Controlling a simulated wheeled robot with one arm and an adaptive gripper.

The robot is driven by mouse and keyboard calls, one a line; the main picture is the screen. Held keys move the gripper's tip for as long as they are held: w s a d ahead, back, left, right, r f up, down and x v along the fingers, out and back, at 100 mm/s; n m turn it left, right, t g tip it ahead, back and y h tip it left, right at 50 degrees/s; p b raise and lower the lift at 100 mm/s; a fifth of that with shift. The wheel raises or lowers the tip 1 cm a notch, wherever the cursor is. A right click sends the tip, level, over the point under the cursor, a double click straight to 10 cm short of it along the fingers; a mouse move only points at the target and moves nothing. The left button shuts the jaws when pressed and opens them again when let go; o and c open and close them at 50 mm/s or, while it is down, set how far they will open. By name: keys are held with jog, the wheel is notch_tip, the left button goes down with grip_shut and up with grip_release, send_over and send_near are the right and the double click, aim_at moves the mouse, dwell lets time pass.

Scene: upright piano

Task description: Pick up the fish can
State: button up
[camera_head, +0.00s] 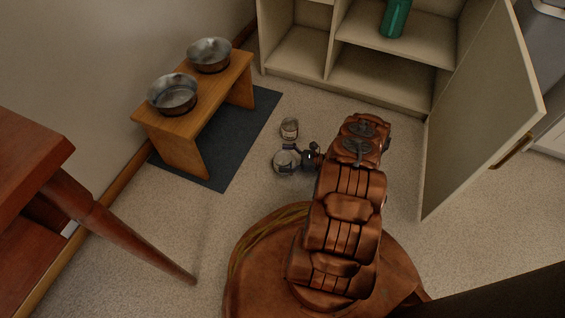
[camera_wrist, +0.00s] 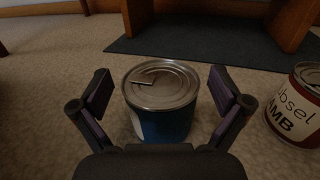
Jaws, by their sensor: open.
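A blue can (camera_wrist: 168,122) with a silver pull-tab lid stands upright between the spread fingers of my gripper (camera_wrist: 162,95). Its label text cannot be read, so I cannot confirm that it is the fish can. Small gaps show between the fingers and the can. In the head view this can (camera_head: 285,161) stands on the carpet with my gripper (camera_head: 285,158) around it. A second can (camera_wrist: 297,108), red and cream with "LAMB" lettering, stands to the right in the wrist view. In the head view that lamb can (camera_head: 289,127) is just above the first.
A wooden stand (camera_head: 188,152) with two metal bowls (camera_head: 172,95) (camera_head: 209,53) is on a dark mat (camera_head: 233,152) at left. An open cabinet (camera_head: 378,81) with its door (camera_head: 480,115) swung out is at right. A wooden furniture leg (camera_head: 120,240) is at lower left.

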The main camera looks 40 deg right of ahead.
jog(key=c, duration=1.4)
jog(key=shift+c, duration=0.6)
jog(key=shift+r, duration=0.15)
